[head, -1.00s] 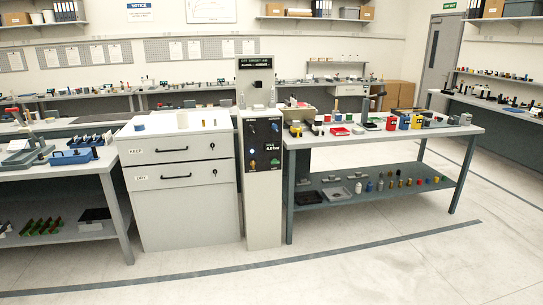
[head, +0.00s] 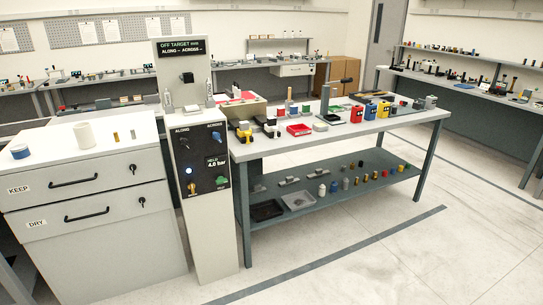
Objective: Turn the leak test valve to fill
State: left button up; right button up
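A tall narrow grey pedestal (head: 208,240) carries a black control panel (head: 203,161) on its front. The panel has a dark knob under ALONG (head: 184,143), a blue knob under ACROSS (head: 216,136), a brass-coloured handle (head: 192,188) at lower left and a green knob (head: 222,181) at lower right. A small display (head: 216,162) appears to read HELD 4.0 bar. A pale blue lamp (head: 190,171) is lit above the brass handle. I cannot tell from the small labels which control is the leak test valve or its setting. Neither gripper is in view.
A drawer cabinet (head: 88,190) marked KEEP and DRY stands left of the pedestal. A workbench (head: 330,140) with coloured parts and a lower shelf (head: 340,190) stands to the right. The floor (head: 380,265) in front is clear, with a dark stripe across it.

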aim_at(219, 180)
jog(key=i+l+z, duration=0.1)
jog(key=i, duration=0.55)
jog(key=i+l+z, duration=0.1)
jog(key=i, duration=0.55)
